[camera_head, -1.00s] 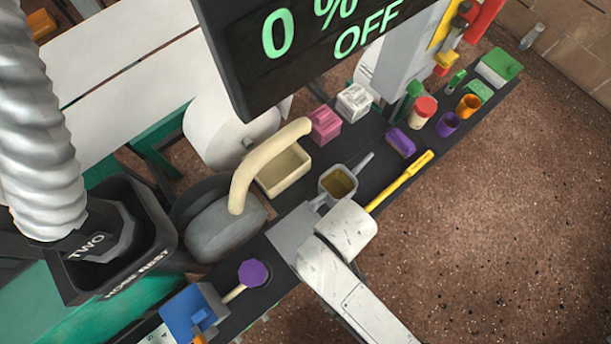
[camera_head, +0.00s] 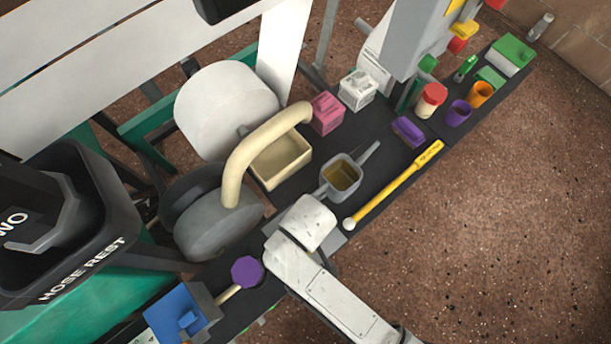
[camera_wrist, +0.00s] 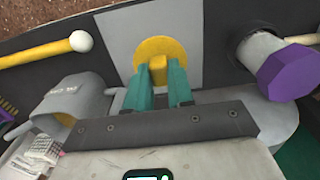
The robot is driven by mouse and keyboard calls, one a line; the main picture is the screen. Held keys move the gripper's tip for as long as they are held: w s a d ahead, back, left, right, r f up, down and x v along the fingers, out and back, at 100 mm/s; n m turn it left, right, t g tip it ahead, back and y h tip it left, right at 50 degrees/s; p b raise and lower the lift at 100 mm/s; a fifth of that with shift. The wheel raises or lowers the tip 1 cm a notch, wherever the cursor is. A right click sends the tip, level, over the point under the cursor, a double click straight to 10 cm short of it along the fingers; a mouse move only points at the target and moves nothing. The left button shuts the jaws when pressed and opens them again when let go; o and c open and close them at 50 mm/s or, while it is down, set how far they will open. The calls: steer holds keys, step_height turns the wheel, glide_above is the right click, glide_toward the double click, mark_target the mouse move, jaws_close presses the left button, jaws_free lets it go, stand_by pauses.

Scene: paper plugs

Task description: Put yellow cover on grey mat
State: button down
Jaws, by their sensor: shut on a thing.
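The yellow cover (camera_wrist: 152,46) is a round disc with a yellow knob, seen in the wrist view. My gripper (camera_wrist: 159,82), with green fingers, is shut on the knob. The grey mat (camera_wrist: 117,32) is a light grey square on the dark bench, behind the disc in the wrist view. The disc lies within the mat's outline there; I cannot tell whether it touches the mat. In the head view a corner of the grey mat (camera_head: 332,244) shows beside my white arm, which hides the cover and the fingers.
A grey pot (camera_head: 341,178) with a handle stands close by, beside a yellow stick (camera_head: 397,183) with a white ball end. A purple-headed mallet (camera_head: 247,271) lies on the other side. A cream box (camera_head: 281,163) and several coloured blocks and cups stand farther along the bench.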

steer(key=w+f, duration=0.2)
steer(key=shift+w+a+f+b, duration=0.15)
steer(key=shift+f+b, duration=0.2)
steer(key=shift+f, duration=0.05)
steer(key=shift+w+f+b, duration=0.1)
steer(key=shift+f+b, duration=0.4)
steer(key=shift+f, duration=1.1)
steer(key=c, duration=1)
jaws_free()
steer(key=shift+f, duration=0.15)
step_height(320, 180, up, 12)
steer(key=p, duration=0.3)
steer(key=shift+p, duration=0.3)
